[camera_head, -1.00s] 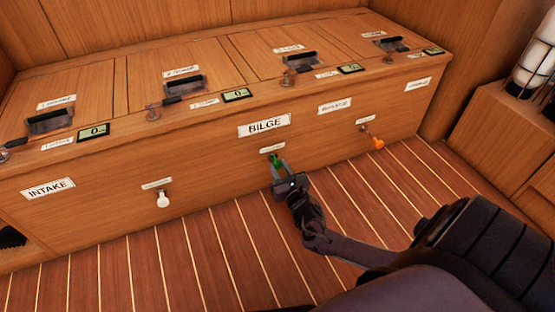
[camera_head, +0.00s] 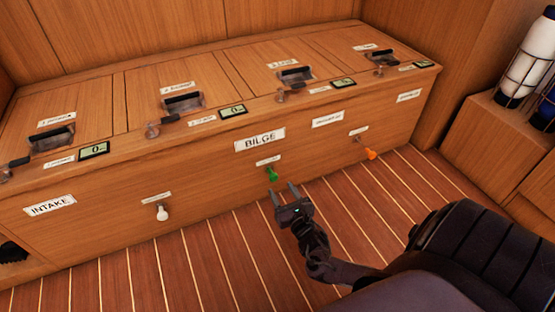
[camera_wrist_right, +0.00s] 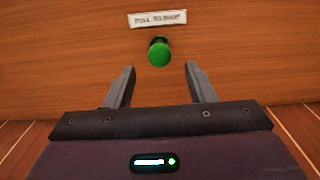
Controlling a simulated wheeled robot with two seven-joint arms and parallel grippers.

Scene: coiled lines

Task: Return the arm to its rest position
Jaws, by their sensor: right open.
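My right gripper (camera_head: 283,193) is open and empty in front of the wooden locker, just below and to the right of the green knob (camera_head: 271,174) under the BILGE label. In the right wrist view the two fingers (camera_wrist_right: 160,82) stand apart. The green knob (camera_wrist_right: 160,51) shows beyond and between the fingertips, with a gap to them. My right arm comes in from the lower right, over the floor. My left gripper is not in view.
The wooden locker front (camera_head: 215,185) also carries a white knob (camera_head: 162,212) and an orange knob (camera_head: 370,154). Its top has several black handles and small displays. The striped floor (camera_head: 215,265) is clear. A caged white cylinder (camera_head: 520,70) stands on a box at right.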

